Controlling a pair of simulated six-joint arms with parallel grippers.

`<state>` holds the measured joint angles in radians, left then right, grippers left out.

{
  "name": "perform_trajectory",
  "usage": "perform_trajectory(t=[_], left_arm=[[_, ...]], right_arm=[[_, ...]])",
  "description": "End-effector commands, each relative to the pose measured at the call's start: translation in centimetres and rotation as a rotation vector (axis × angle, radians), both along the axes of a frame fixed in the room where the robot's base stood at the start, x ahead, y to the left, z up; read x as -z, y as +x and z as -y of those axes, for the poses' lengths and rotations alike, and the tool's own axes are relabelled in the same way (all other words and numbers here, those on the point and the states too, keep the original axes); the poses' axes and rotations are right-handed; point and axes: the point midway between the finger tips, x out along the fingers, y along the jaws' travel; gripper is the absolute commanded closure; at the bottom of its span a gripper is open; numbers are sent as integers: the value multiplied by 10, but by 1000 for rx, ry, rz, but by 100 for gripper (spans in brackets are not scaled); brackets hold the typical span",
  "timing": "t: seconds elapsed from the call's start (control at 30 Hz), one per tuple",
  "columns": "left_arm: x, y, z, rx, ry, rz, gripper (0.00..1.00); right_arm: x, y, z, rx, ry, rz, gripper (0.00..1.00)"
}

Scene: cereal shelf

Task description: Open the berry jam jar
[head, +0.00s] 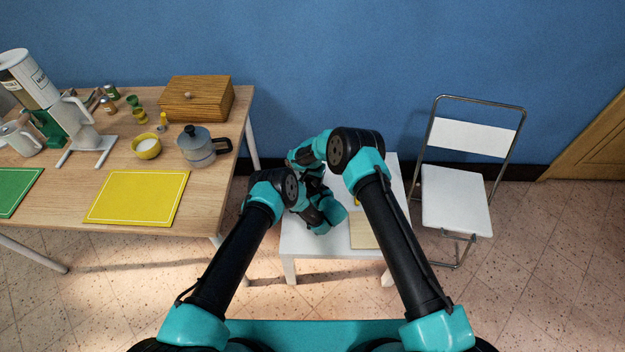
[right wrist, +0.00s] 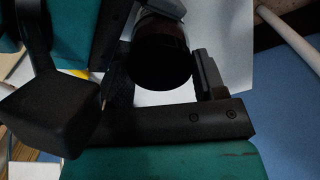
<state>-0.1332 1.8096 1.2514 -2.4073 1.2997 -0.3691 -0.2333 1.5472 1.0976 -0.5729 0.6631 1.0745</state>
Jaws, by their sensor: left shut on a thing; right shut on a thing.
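A dark, nearly black-red round jar (right wrist: 160,62) shows in the right wrist view, with a greyer part at its upper edge that may be the lid. My right gripper (right wrist: 162,80) is shut on this jar, one finger on each side. My left gripper (head: 318,190) is over the small white table in the head view, crowded against the right arm's wrist. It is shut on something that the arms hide. In the head view the jar is hidden behind my arms, so I cannot tell whether its lid is on.
The small white table (head: 300,240) carries a pale board (head: 362,232) at its right. A folding chair (head: 455,200) stands to the right.

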Motion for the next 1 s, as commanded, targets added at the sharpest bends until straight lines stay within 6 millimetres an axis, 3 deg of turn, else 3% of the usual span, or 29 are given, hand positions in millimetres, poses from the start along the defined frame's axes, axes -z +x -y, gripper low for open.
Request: perform_trajectory(t=[0.7, 1.0], left_arm=[[0, 0, 0, 0, 0, 0, 98], [0, 0, 0, 0, 0, 0, 98]], right_arm=[[-1, 0, 0, -933, 0, 0, 65], [-1, 0, 0, -1125, 0, 0, 65]])
